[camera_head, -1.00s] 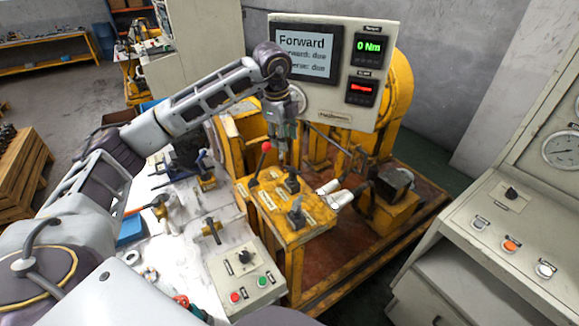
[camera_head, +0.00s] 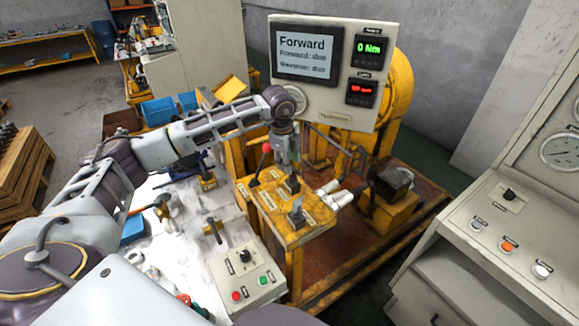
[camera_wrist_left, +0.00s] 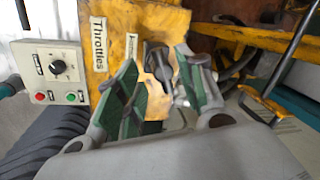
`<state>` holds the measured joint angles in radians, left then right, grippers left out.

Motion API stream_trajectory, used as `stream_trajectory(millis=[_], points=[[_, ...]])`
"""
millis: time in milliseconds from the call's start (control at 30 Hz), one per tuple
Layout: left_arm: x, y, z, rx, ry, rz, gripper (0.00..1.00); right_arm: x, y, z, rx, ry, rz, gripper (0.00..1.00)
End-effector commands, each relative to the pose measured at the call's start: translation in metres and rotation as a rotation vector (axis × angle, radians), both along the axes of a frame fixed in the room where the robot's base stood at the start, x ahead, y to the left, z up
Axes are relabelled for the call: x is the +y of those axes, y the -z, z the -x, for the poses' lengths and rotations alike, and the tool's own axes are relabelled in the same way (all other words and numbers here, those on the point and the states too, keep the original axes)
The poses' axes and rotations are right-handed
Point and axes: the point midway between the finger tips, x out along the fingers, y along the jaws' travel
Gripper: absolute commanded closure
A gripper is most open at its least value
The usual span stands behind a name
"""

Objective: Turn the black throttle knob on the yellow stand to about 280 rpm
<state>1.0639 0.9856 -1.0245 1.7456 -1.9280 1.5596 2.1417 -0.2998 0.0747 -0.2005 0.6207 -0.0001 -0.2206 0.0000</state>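The yellow stand (camera_head: 268,207) stands mid-picture with a red-balled lever (camera_head: 266,148) and labels on its top. A black throttle knob (camera_head: 292,186) sits on it, and a second dark control (camera_head: 297,213) stands nearer the front. My left gripper (camera_head: 288,170) points down just above the rear knob. In the left wrist view its two green-padded fingers (camera_wrist_left: 160,88) are apart, with a dark knob (camera_wrist_left: 160,66) showing between and beyond them; I cannot tell whether they touch it. A "Throttles" label (camera_wrist_left: 97,48) is beside it. My right gripper is not in view.
The display panel (camera_head: 337,110) reads "Forward" and "0 Nm"; its red readout (camera_head: 361,91) is too blurred to read. A control box (camera_head: 253,283) with red and green buttons stands in front. White cylindrical parts (camera_head: 335,195) are close right of the stand. A grey console (camera_head: 496,240) is at right.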

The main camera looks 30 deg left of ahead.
Motion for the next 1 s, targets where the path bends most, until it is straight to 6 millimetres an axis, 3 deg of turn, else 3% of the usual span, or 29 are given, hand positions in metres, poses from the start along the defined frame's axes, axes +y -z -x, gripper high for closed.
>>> stream_trajectory(millis=[300,700,1000], points=[[0.0,0.03,-0.006,0.001,0.0,0.0,0.61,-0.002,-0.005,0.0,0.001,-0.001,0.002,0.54],[-0.001,0.035,-0.007,0.0,0.0,0.0,0.61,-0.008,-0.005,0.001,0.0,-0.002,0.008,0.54],[-0.001,0.035,-0.007,0.0,0.0,-0.001,0.96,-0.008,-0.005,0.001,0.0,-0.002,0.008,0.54]])
